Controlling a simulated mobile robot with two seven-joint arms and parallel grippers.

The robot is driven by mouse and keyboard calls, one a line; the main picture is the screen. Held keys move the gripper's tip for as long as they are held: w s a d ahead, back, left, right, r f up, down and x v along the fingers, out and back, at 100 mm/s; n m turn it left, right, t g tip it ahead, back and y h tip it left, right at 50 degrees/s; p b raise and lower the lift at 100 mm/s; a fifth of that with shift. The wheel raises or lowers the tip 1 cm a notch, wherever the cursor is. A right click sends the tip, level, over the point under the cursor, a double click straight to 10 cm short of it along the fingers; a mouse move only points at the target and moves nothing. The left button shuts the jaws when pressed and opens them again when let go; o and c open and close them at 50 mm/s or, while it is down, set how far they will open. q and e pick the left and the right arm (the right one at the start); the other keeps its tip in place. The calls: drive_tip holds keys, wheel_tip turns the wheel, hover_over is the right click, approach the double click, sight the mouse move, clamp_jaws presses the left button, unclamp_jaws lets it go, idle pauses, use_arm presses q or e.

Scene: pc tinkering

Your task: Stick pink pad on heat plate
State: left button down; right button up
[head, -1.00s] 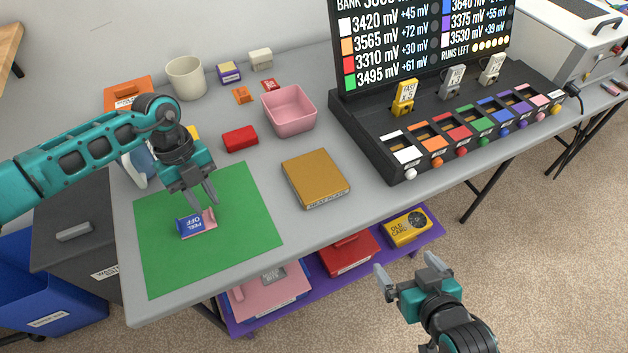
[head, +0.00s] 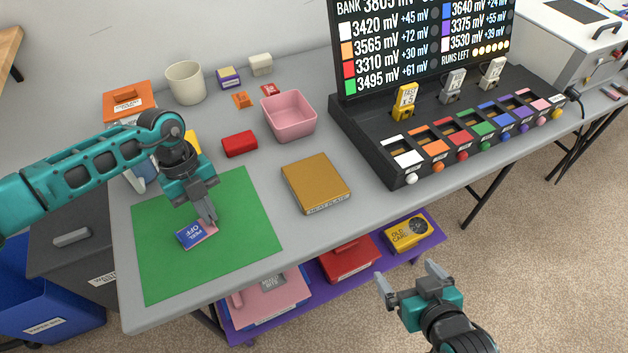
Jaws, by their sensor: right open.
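The pink pad (head: 208,230) lies on the green mat (head: 160,270), mostly under a blue cover (head: 190,236) marked "PEEL OFF". The heat plate (head: 316,182) is a flat gold-brown block with a label on its front edge, right of the mat. My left gripper (head: 209,219) points down at the pad's right edge, its fingers close together and overlapping the pad. I cannot tell whether they grip it. My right gripper (head: 410,276) is open and empty, in front of the table.
A pink bin (head: 288,117), a red block (head: 239,144) and a white cup (head: 186,83) stand behind the mat and plate. A black console (head: 375,145) with coloured slots is at the right. A purple shelf (head: 325,277) holds boxes below. Bare grey table separates mat and plate.

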use_arm(q)
drive_tip(key=shift+w+d+r+p, duration=0.1)
drive_tip(key=shift+d+r+p, duration=0.15)
drive_tip(key=shift+r+p, duration=0.6)
drive_tip(key=shift+w+d+r+p, duration=0.1)
drive_tip(key=shift+d+r+p, duration=0.1)
drive_tip(key=shift+r+p, duration=0.65)
use_arm(e)
drive_tip(key=shift+r, duration=1.6)
use_arm(q)
drive_tip(key=shift+r, duration=0.15)
drive_tip(key=shift+r+p, duration=0.35)
drive_tip(key=shift+r, duration=2.1)
use_arm(e)
drive_tip(key=shift+r, duration=0.4)
